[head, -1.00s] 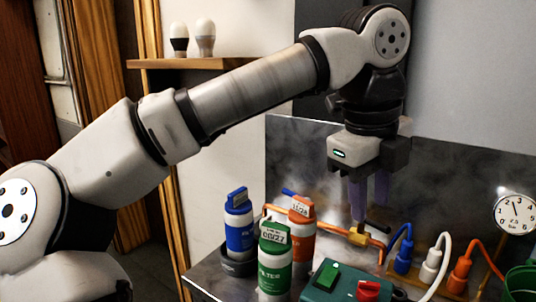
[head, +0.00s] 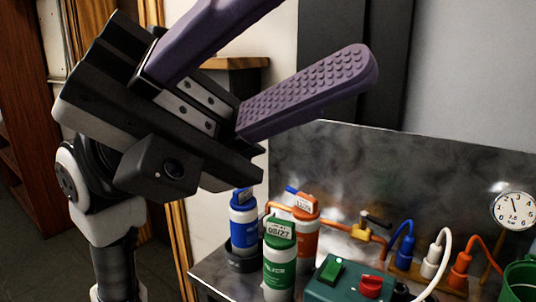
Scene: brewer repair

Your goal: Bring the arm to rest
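My gripper (head: 295,60) is large and close to the camera in the upper left and middle of the head view. Its two purple padded fingers are spread apart with nothing between them. It points up and to the right, in front of the shelf and wall, clear of the bench items. My arm rises from the lower left below it. Part of the upper finger is cut off by the top edge of the view.
Blue (head: 243,222), green (head: 280,262) and orange (head: 304,228) filter cartridges stand on the bench. Beside them are a green switch box (head: 345,282), a brass valve (head: 363,230) on copper pipe, coloured plugs (head: 431,262), a gauge (head: 514,211) and a green container (head: 521,280). A wooden shelf (head: 235,63) is behind my gripper.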

